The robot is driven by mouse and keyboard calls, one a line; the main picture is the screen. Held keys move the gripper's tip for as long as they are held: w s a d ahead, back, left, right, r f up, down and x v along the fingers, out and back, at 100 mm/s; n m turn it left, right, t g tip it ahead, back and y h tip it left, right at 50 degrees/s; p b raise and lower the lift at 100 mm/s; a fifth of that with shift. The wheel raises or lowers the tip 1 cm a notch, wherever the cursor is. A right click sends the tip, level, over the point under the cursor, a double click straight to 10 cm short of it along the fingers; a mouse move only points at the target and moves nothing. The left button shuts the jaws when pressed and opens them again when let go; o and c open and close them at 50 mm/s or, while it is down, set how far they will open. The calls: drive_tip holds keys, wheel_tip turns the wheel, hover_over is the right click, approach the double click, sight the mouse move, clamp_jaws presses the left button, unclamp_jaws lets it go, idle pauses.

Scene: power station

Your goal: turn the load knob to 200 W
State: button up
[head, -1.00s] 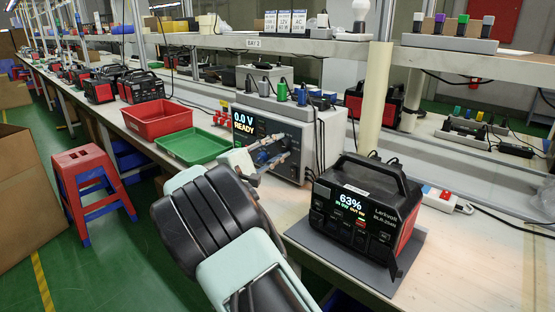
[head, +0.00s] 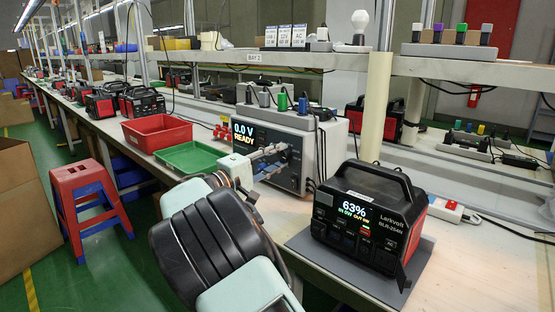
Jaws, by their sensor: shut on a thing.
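The load tester (head: 325,150) is a grey-white box on the bench. Its screen (head: 244,134) reads 0.0 V and READY. My gripper (head: 283,158) reaches its dark front panel from the left, jaws shut on the load knob. The fingers and my wrist cover the knob, so its pointer and scale marks cannot be read. The black and red power station (head: 365,215) stands on a grey mat at the right, its display showing 63%.
A red bin (head: 157,130) and a green tray (head: 192,157) lie left of the tester. Colored plugs (head: 283,102) stand on top of it. A shelf (head: 330,60) runs above the bench. A red and blue stool (head: 90,195) stands on the floor at the left.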

drive_tip(key=o, duration=1.2)
drive_tip(key=shift+c, duration=0.2)
drive_tip(key=shift+s+a, duration=0.1)
drive_tip(key=v, duration=1.1)
drive_tip(key=shift+s+a, duration=0.25)
drive_tip(key=shift+s, duration=0.1)
